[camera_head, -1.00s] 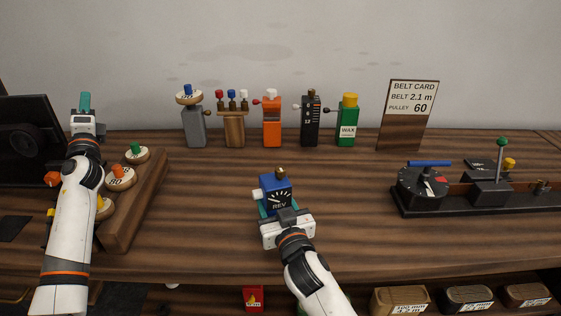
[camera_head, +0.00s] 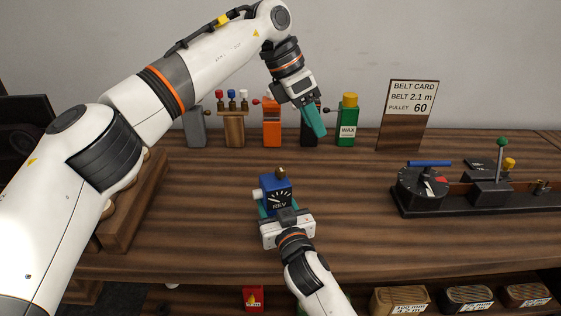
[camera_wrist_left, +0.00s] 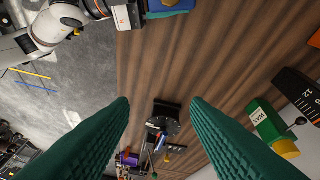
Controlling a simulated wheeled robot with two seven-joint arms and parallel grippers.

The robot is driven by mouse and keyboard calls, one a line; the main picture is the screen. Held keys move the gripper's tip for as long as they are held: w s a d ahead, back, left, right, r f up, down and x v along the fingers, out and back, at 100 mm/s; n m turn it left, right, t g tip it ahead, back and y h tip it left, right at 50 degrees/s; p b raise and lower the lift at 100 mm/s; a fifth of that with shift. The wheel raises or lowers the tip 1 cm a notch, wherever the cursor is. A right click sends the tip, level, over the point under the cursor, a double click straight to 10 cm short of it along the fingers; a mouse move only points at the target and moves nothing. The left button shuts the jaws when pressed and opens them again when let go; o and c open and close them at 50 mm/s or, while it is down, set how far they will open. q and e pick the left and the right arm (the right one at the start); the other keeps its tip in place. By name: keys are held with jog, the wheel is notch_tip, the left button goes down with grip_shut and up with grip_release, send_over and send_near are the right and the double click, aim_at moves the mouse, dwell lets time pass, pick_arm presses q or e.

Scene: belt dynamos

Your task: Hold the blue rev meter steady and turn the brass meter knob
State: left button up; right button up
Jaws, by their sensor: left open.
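The blue rev meter (camera_head: 275,193) stands on the bench in the head view, its dial facing me. The brass meter knob (camera_head: 281,172) sits on its top. My right gripper (camera_head: 279,208) has its teal fingers on both sides of the meter. My left gripper (camera_head: 314,122) is up in the air, behind and above the meter, fingers angled down. In the left wrist view its two fingers (camera_wrist_left: 160,108) are wide apart with nothing between them. Part of the blue meter (camera_wrist_left: 184,5) is cut off at that view's top edge, beside my white right gripper.
Behind stand a grey device (camera_head: 195,129), a wooden stand with coloured knobs (camera_head: 234,127), an orange box (camera_head: 271,128) and a green wax container (camera_head: 347,128). A black dial unit (camera_head: 421,190) is at right. My left arm covers much of the left side. Bench around the meter is clear.

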aim_at(280, 168)
pick_arm(q)
jog(key=s+a+r+y, duration=0.1)
jog(key=a+r+y, duration=0.1)
jog(key=a+y, duration=0.35)
pick_arm(e)
jog(key=shift+f, duration=0.1)
pick_arm(q)
jog(key=shift+n, duration=0.4)
jog(key=f, duration=1.1)
jog(key=shift+s+a+f, duration=0.15)
jog(key=shift+a+f, duration=0.05)
jog(key=shift+a, duration=0.05)
grip_shut()
